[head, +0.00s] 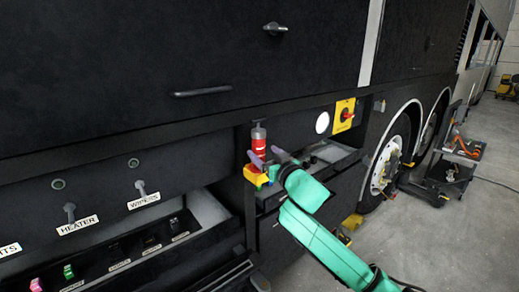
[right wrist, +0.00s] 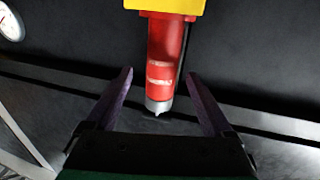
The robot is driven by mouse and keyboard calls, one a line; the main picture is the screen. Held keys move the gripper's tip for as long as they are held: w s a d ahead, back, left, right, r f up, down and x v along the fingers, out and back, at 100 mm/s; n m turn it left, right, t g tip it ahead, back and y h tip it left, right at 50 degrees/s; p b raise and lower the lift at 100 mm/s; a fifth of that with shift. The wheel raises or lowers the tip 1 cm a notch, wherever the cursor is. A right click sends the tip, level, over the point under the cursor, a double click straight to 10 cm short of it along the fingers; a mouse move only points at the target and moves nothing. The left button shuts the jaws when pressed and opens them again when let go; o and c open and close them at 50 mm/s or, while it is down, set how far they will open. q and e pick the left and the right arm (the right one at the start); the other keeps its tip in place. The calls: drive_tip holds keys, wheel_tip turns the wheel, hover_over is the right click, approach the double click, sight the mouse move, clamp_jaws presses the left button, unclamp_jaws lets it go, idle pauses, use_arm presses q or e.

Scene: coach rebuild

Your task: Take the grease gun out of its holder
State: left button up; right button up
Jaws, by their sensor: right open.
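The grease gun (head: 258,138) is a red cylinder with a grey end, standing upright against the dark coach side. Its lower end meets a yellow holder (head: 257,178). In the right wrist view, the gun (right wrist: 163,62) hangs from the yellow holder (right wrist: 165,5) with its grey end pointing down the picture. My right gripper (head: 263,151) is open, its purple fingers at the gun. In the wrist view its fingers (right wrist: 160,74) lie either side of the red body, with gaps showing. My left gripper is not in view.
A yellow plate with a red rotary switch (head: 345,115) and a white round gauge (head: 322,123) sit right of the gun. An open drawer (head: 330,152) lies beside my right arm. Labelled levers (head: 140,190) and an open tray (head: 208,210) are at left. A wheel (head: 384,165) stands at right.

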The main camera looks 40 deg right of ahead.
sight(261, 132)
drive_tip(key=x, duration=0.2)
drive_tip(key=shift+w, duration=0.35)
drive_tip(key=shift+w+a+f, duration=0.1)
drive_tip(key=shift+w, duration=0.05)
drive_tip(key=shift+s, duration=0.2)
drive_tip(key=c, duration=0.9)
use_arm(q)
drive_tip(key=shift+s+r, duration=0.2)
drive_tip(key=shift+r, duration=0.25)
use_arm(e)
clamp_jaws()
drive_tip(key=shift+w, duration=0.1)
wheel_tip(261, 132, up, 11)
